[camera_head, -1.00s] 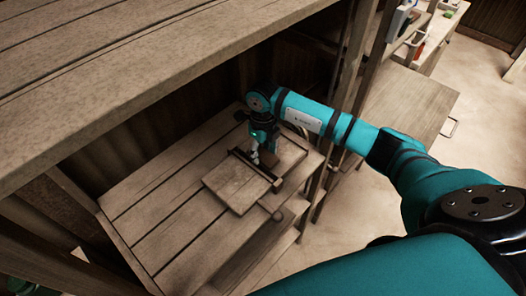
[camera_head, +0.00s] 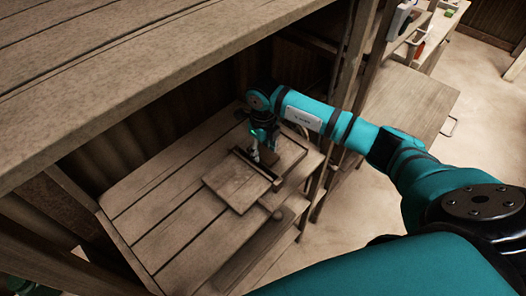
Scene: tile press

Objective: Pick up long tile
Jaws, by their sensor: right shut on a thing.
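The long tile (camera_head: 268,173) looks like a narrow dark bar. I cannot tell whether the bar is clear of the surface below. My left gripper is not in view.
The plank bench top (camera_head: 150,220) is bare to the left of the board. A round knob (camera_head: 278,214) sits near the bench's front edge. A wooden shelf (camera_head: 130,70) overhangs the bench, and an upright post (camera_head: 352,90) stands at the right.

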